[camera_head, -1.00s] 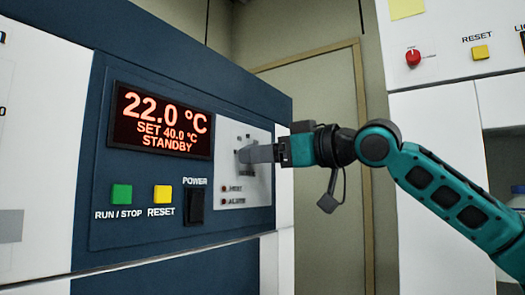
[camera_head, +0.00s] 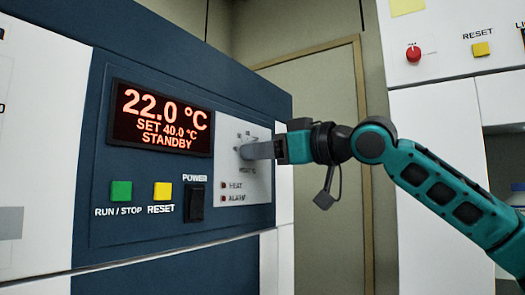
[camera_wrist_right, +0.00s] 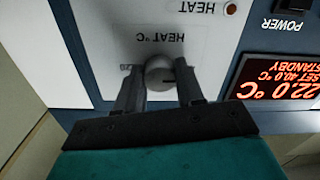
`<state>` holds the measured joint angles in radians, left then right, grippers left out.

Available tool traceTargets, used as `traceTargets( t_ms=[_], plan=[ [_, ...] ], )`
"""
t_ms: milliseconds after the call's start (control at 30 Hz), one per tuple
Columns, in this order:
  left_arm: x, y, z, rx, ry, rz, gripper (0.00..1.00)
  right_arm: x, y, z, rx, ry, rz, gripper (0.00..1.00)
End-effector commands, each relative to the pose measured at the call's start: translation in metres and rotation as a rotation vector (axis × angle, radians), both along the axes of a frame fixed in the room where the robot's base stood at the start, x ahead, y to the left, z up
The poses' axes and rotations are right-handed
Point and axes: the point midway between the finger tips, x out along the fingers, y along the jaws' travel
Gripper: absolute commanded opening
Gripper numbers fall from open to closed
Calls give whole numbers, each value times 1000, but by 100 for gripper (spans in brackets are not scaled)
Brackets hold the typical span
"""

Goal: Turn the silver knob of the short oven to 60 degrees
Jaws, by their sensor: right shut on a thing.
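The silver knob (camera_wrist_right: 160,73) sits on the white dial panel of the dark blue oven front, under the label "HEAT °C" in the upside-down right wrist view. My right gripper (camera_wrist_right: 160,90) has one finger on each side of the knob and is shut on it. The display (camera_head: 160,119) reads 22.0 °C, SET 40.0 °C, STANDBY. My left gripper is not in view.
A green RUN/STOP button (camera_head: 121,191), a yellow RESET button (camera_head: 162,192) and a black POWER switch (camera_head: 195,204) sit below the display.

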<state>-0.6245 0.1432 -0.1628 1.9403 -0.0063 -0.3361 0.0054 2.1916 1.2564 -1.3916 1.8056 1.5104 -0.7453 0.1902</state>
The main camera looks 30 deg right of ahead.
Motion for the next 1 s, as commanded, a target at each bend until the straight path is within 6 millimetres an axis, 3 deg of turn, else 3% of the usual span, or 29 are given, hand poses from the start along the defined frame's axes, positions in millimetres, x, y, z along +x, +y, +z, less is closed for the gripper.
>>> traceTargets(
  t_ms=[367,1000],
  plan=[
    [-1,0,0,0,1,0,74,1,0,-2,88,40,0,7],
    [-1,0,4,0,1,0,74,1,1,-1,553,233,-1,7]
  ],
)
